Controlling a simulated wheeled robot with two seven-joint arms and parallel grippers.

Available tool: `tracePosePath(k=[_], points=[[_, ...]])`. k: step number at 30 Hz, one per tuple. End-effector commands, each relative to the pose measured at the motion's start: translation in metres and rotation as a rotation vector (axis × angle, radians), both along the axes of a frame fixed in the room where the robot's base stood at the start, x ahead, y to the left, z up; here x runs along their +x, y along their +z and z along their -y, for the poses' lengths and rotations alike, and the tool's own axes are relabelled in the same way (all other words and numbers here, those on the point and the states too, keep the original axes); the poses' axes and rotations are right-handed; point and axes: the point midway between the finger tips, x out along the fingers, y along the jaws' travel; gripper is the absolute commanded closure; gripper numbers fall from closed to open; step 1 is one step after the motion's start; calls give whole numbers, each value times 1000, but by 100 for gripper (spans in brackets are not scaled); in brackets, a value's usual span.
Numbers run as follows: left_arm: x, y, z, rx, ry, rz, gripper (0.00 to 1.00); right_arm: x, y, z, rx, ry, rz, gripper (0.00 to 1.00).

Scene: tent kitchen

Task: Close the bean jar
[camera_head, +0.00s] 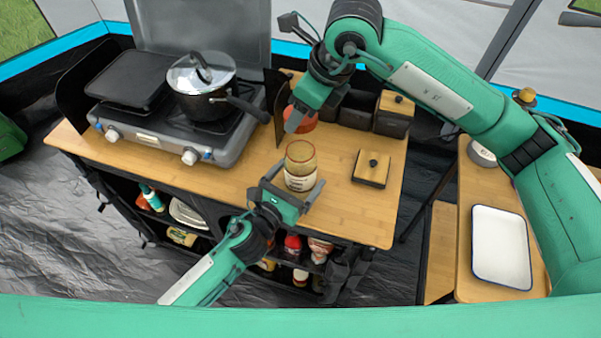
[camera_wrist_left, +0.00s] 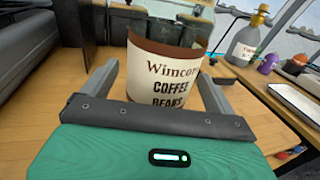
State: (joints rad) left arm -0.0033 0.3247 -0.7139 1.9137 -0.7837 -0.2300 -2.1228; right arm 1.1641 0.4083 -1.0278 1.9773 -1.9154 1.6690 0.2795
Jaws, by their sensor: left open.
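The bean jar (camera_head: 300,168) stands upright on the wooden counter. A square wooden lid with a dark knob (camera_head: 372,168) lies right of the jar.
Dark canisters (camera_head: 390,122) stand at the counter's back, one with a wooden lid. A stove (camera_head: 180,135) with a lidded pot (camera_head: 203,85) is at the left. A white tray (camera_head: 500,246) lies on the right side table. The counter's front right is clear.

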Motion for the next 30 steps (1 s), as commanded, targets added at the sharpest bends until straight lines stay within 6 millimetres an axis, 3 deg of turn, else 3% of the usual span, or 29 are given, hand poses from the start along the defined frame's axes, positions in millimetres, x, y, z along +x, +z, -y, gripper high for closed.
tracePosePath(k=[13, 23, 24, 30], points=[[8, 0, 5, 0, 0, 0, 9, 0, 0, 0, 0, 0, 0, 65], [7, 0, 5, 0, 0, 0, 72, 0, 0, 0, 0, 0, 0, 65], [7, 0, 5, 0, 0, 0, 76, 0, 0, 0, 0, 0, 0, 65], [7, 0, 5, 0, 0, 0, 76, 0, -14, 0, 0, 0, -2, 65]])
